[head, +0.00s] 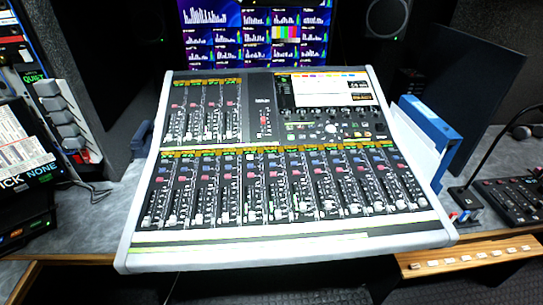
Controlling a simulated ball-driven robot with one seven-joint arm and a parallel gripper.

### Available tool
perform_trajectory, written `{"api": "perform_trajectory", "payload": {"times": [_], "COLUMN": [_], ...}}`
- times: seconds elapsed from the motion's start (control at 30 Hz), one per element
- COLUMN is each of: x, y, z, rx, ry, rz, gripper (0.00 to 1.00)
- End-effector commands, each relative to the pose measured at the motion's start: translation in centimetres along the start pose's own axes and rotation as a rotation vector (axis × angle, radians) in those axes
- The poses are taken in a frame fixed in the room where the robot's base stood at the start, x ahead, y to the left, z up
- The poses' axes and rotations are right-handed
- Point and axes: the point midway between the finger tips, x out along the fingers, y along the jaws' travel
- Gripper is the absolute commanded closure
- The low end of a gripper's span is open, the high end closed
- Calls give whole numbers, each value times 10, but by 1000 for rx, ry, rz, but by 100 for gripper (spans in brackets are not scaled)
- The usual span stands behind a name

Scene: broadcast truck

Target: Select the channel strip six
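The mixing console (280,241) stands in the middle of the head view on the desk, with a pale frame and a dark panel. Its lower bank (285,190) is a row of several channel strips, each with small coloured buttons, a lit label at the top and a fader. A shorter bank of strips (205,108) is at the upper left. A lit screen (325,87) and knobs are at the upper right. Strip numbers are too small to read, so I cannot tell which strip is six. My gripper is not in view.
A monitor (255,35) with bar graphs stands behind the console. A blue binder (428,125) is close on its right. A dark control panel with a gooseneck microphone (515,200) is at the far right. Equipment and grey handsets (65,115) crowd the left.

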Motion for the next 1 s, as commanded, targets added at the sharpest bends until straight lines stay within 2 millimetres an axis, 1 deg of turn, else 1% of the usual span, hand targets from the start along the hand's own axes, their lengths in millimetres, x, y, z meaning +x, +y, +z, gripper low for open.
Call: {"api": "perform_trajectory", "payload": {"times": [0.03,0.23,1.0], "x": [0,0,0], "y": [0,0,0], "z": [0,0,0], "rx": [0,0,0], "ry": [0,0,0], "rz": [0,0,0], "gripper": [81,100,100]}}
